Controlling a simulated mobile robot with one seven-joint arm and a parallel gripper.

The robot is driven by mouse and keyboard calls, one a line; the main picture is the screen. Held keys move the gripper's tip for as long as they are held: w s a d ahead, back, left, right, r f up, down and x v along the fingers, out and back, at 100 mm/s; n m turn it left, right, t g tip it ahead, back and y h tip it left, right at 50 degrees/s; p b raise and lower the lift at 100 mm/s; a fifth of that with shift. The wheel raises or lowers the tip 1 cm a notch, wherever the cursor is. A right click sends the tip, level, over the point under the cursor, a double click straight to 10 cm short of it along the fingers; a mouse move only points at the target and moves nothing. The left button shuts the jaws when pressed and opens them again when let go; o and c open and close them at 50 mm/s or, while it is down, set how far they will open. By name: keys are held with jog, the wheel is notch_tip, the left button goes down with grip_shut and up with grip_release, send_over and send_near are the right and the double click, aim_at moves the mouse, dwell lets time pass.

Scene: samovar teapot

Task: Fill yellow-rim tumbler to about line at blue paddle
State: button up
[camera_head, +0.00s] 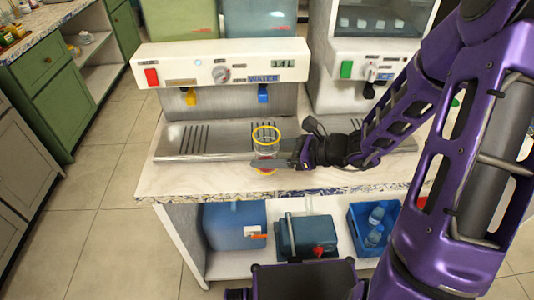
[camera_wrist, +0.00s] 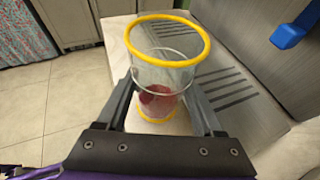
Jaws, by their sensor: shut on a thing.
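The clear tumbler (camera_head: 266,145) with a yellow rim is upright in front of the dispenser, near the counter's front edge. My gripper (camera_head: 275,164) is shut around its lower part. In the wrist view the tumbler (camera_wrist: 165,72) stands between the two fingers (camera_wrist: 165,100). It has a pale ring line around its wall and a yellow band at the base. A reddish patch shows low in it; I cannot tell whether it is liquid or part of the glass. The blue paddle (camera_head: 263,93) is under the WATER label, behind and above the tumbler. It also shows in the wrist view (camera_wrist: 292,33).
A yellow paddle (camera_head: 191,97) and a red switch (camera_head: 152,77) are on the dispenser's left side. The slotted metal drip tray (camera_head: 205,140) is bare under the paddles. A second dispenser (camera_head: 365,65) stands at the right. The counter left of the tumbler is clear.

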jog(key=shift+w, duration=0.15)
jog(key=shift+w+p, duration=0.6)
jog(key=shift+w, duration=5.9)
jog(key=shift+w, duration=0.1)
jog(key=shift+w, duration=0.9)
jog(key=shift+s, duration=2.55)
